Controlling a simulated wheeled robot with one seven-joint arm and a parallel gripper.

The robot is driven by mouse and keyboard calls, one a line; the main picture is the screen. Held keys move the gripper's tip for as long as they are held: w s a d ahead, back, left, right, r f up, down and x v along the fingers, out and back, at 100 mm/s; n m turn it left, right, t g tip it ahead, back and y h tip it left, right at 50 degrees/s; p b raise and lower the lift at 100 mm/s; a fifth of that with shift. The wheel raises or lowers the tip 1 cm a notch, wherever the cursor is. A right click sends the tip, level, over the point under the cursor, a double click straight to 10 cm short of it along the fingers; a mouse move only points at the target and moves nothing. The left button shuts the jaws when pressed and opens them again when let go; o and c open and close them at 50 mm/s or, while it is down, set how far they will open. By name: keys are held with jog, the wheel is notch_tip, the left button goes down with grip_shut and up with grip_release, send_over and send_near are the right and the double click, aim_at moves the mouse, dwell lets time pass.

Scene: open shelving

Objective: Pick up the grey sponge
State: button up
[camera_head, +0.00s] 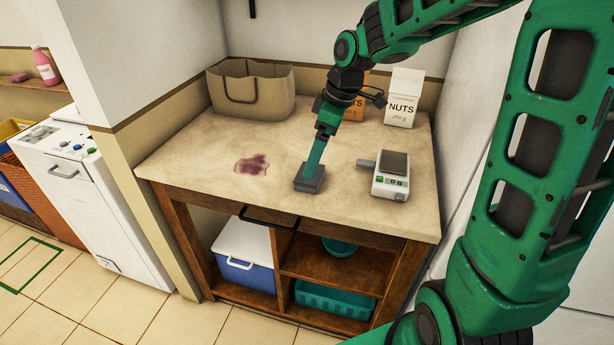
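The grey sponge (309,185) is a small dark grey block on the worktop, near the middle of its front half. My gripper (313,165) points down, and its green fingers meet the top of the sponge in the picture. The fingers overlap each other from this angle, so I cannot tell whether they are open or shut on the sponge. The sponge appears to rest on the worktop.
A purple stain (252,165) lies left of the sponge. A kitchen scale (391,182) stands close on its right. A paper bag (251,95), a nuts carton (403,98) and an orange carton (356,108) stand at the back. The worktop's (205,150) left part is clear.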

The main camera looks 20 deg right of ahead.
jog(key=shift+w+d+x, duration=0.15)
jog(key=shift+x, duration=1.75)
jog(key=shift+w+d+x, duration=0.15)
jog(key=shift+x, duration=1.7)
jog(key=shift+c, duration=0.7)
jog(key=c, duration=1.1)
jog(key=shift+o, duration=0.2)
